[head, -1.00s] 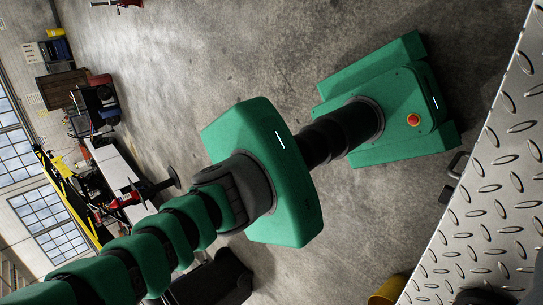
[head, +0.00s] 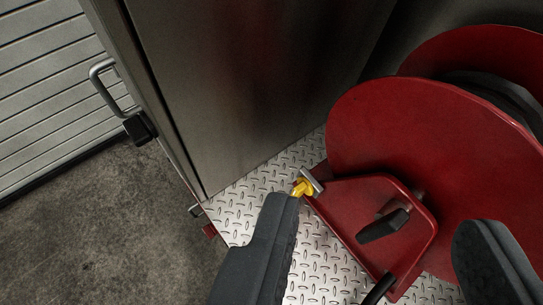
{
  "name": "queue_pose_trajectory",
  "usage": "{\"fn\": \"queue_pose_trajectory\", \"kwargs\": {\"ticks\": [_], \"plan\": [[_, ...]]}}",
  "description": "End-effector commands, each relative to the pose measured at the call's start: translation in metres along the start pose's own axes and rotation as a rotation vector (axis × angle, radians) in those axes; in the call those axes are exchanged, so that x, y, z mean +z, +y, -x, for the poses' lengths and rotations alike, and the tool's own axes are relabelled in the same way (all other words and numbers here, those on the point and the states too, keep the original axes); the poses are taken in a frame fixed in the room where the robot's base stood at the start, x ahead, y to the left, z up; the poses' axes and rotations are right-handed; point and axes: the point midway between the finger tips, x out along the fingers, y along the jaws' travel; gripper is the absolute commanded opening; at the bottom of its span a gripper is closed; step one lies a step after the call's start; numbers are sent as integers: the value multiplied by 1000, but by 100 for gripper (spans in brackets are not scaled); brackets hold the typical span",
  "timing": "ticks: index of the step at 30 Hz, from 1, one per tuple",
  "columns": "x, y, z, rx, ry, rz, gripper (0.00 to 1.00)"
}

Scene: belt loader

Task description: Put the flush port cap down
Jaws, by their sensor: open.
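My gripper (head: 381,212) is open, with one dark finger at the lower middle and the other at the lower right. No object shows held between the fingers. A small yellow piece with a silver end (head: 302,187) shows just beyond the left fingertip, beside the red reel's bracket. I cannot tell whether it is the flush port cap or a fitting, nor whether the finger touches it. No other thing that looks like a cap is in view.
A large red reel (head: 420,130) with a red bracket (head: 345,210) and dark knob (head: 384,225) stands on a silver tread plate (head: 240,205). A grey metal cabinet wall (head: 240,80) rises behind. Slatted panel (head: 45,95) with a handle (head: 103,88) is left; concrete floor (head: 110,230) lies below.

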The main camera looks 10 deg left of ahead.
Motion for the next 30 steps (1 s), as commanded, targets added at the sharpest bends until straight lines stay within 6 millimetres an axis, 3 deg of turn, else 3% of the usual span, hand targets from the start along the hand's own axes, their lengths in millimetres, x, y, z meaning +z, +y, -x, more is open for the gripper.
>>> {"fn": "queue_pose_trajectory", "kwargs": {"ticks": [1, 3, 10, 30], "plan": [[-10, 2, 22, 8, 65, -37, 48], [-19, 3, 44, 11, 135, -90, 48], [-37, 9, 94, 6, 292, -202, 48], [-38, 9, 100, 3, 312, -218, 48]]}}
